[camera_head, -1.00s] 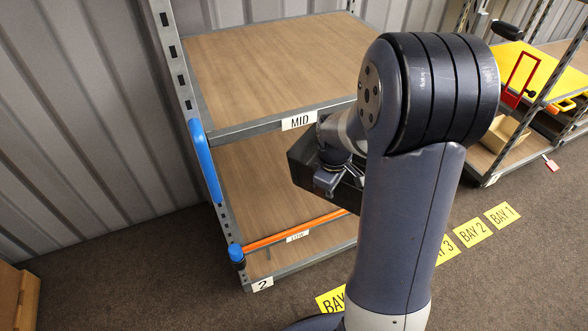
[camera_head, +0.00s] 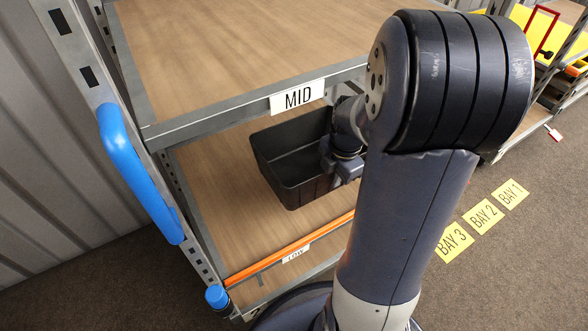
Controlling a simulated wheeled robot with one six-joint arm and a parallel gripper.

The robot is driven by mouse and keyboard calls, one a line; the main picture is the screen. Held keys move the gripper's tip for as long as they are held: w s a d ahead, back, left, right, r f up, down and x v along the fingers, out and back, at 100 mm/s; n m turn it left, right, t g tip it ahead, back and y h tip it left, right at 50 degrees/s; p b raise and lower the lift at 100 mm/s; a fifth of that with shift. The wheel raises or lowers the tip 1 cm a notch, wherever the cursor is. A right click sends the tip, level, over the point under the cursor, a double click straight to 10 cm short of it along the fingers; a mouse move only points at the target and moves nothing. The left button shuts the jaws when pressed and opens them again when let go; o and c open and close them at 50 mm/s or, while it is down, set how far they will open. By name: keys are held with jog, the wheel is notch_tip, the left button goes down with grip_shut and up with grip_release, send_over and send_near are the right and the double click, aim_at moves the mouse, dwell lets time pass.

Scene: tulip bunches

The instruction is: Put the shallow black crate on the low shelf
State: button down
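The black crate (camera_head: 283,140) is open at the top and empty where I can see in. It is over the wooden low shelf (camera_head: 222,205), partly under the mid shelf, behind the orange front strip. Whether its base touches the shelf boards I cannot tell. My gripper (camera_head: 341,168) is at the crate's right wall and appears shut on it. Its fingertips are hard to make out, and my arm hides part of the crate's right side.
The mid shelf (camera_head: 240,50) lies above, with its metal front edge. An orange strip (camera_head: 290,250) runs along the low shelf's front. A blue handle (camera_head: 138,170) is on the left post. Bare low shelf shows left of the crate. Yellow bay labels (camera_head: 484,216) mark the floor.

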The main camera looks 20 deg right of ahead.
notch_tip(320, 180, down, 10)
jog(key=b, duration=0.3)
jog(key=shift+r+b, duration=0.25)
jog(key=shift+b, duration=0.05)
jog(key=shift+f, duration=0.1)
jog(key=shift+f, duration=0.15)
jog(key=c, duration=1.6)
grip_release()
jog(key=shift+c, duration=0.2)
notch_tip(320, 180, up, 12)
jog(key=s+p, duration=0.1)
jog(key=p, duration=0.3)
jog(key=shift+r+p, duration=0.25)
jog(key=shift+p, duration=0.05)
jog(key=shift+s+d, duration=0.1)
